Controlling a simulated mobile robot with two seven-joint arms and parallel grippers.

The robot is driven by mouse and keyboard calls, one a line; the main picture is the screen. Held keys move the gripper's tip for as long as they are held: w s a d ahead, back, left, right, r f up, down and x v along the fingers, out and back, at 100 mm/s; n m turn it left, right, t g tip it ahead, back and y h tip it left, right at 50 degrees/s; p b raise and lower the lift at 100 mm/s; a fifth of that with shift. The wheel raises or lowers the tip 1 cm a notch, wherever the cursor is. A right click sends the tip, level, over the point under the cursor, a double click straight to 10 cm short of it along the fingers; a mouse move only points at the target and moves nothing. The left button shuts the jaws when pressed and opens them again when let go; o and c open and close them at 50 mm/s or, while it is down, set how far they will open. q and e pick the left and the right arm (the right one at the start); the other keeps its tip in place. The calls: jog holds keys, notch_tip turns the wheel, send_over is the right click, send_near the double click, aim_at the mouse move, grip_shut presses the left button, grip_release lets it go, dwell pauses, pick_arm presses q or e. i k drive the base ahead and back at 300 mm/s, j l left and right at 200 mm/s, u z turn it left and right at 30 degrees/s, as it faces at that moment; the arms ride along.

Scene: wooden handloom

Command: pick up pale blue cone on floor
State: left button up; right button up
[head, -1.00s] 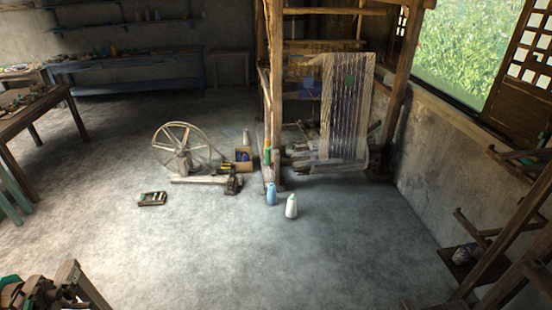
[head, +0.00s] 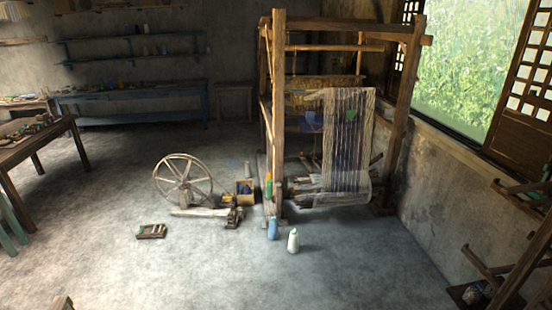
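The pale blue cone (head: 272,229) stands upright on the floor by the front left post of the wooden loom (head: 278,120). A white cone (head: 293,241) stands upright just to its right and a little nearer, with a small gap between them. Both are some distance ahead of me, near the middle of the head view. Neither of my grippers shows in the head view.
A spinning wheel (head: 183,181) and a small box (head: 245,190) stand left of the loom. A small wooden frame (head: 151,231) lies on the floor. A table (head: 30,140) is at left, a rack (head: 520,250) at right.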

aim_at(274, 233)
jog(key=i, duration=4)
jog(key=i+z, duration=0.15)
jog(key=i, duration=0.5)
jog(key=i+j+z, duration=0.1)
jog(key=i, duration=0.55)
jog(key=j, duration=0.1)
